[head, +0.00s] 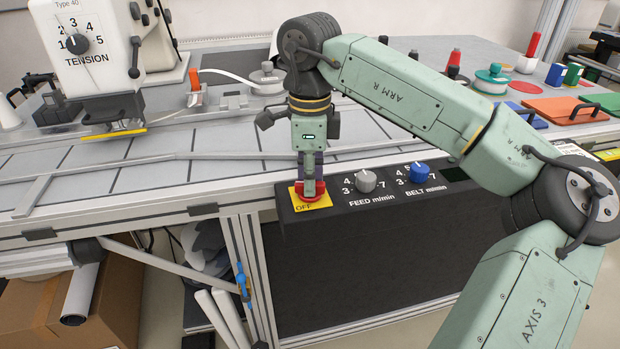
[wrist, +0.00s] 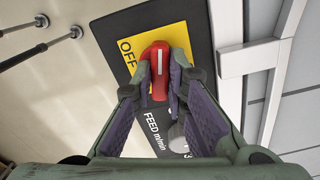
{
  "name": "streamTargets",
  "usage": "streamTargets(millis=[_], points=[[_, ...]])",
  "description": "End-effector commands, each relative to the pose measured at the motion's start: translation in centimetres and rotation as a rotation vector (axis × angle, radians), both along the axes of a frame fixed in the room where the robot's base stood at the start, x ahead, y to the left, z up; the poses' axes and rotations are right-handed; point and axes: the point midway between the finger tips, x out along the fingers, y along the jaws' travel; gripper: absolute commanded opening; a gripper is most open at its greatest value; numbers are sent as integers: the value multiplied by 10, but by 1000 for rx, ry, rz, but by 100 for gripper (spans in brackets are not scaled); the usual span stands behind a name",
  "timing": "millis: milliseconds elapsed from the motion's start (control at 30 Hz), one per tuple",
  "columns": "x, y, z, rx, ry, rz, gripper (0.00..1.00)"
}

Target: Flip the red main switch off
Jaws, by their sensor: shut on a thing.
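The red main switch (head: 312,194) sits on a yellow plate (head: 297,204) marked OFF, at the left end of the black control panel (head: 400,193). In the wrist view the red switch handle (wrist: 157,62) stands at the far end between my fingertips, next to the yellow OFF plate (wrist: 125,60). My gripper (head: 310,186) points down over the switch and is shut on its handle. The fingers hide part of the handle in the head view. I cannot tell exactly which position the switch is in.
A grey FEED knob (head: 366,180) sits just right of the switch, with a blue BELT knob (head: 420,173) beyond it. The conveyor table edge (head: 150,222) runs behind the panel. A machine with a TENSION dial (head: 85,45) stands at the back left.

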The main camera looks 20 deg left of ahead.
Motion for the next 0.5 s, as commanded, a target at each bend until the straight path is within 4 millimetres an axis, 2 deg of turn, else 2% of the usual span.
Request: streamTargets(millis=[200, 500], points=[[0, 1, 0, 3, 0, 153, 0], [0, 1, 0, 3, 0, 272, 0]])
